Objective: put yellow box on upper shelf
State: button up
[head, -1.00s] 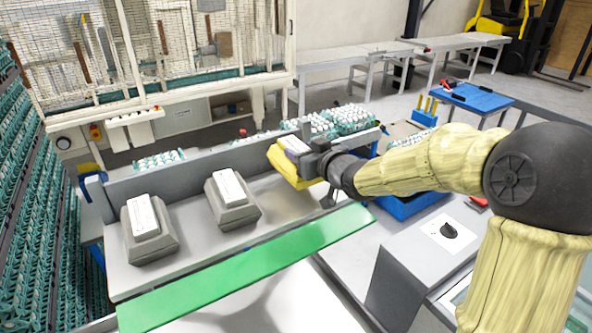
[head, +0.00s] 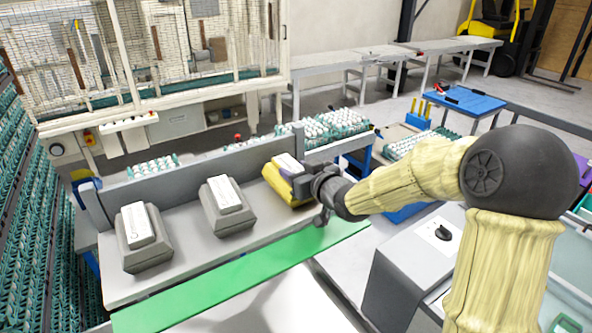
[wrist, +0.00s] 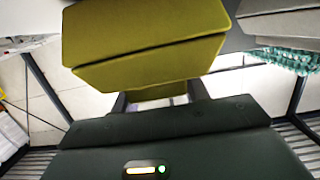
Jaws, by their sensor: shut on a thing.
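The yellow box (head: 285,190) has a white label on its top. It is at the right part of a grey shelf (head: 180,225), roughly in line with two grey boxes. I cannot tell whether its underside touches the shelf. My gripper (head: 303,184) comes from the right and is shut on the box's right side. In the wrist view the yellow box (wrist: 145,45) fills the upper middle, in front of my gripper (wrist: 160,97). The fingertips are mostly hidden by the box.
Two grey boxes with white labels, one at left (head: 145,238) and one in the middle (head: 227,205), stand on the shelf. A green strip (head: 240,275) runs along its front. Egg trays (head: 335,125) are behind. A grey control box (head: 420,260) stands at right.

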jog(key=o, duration=1.3)
jog(key=shift+f, duration=0.1)
jog(key=shift+s+r, duration=0.1)
jog(key=shift+r, duration=0.15)
jog(key=shift+s+d, duration=0.2)
jog(key=shift+d, duration=0.1)
jog(key=v, duration=1.1)
jog(key=shift+s+b, duration=0.2)
jog(key=shift+b, duration=0.1)
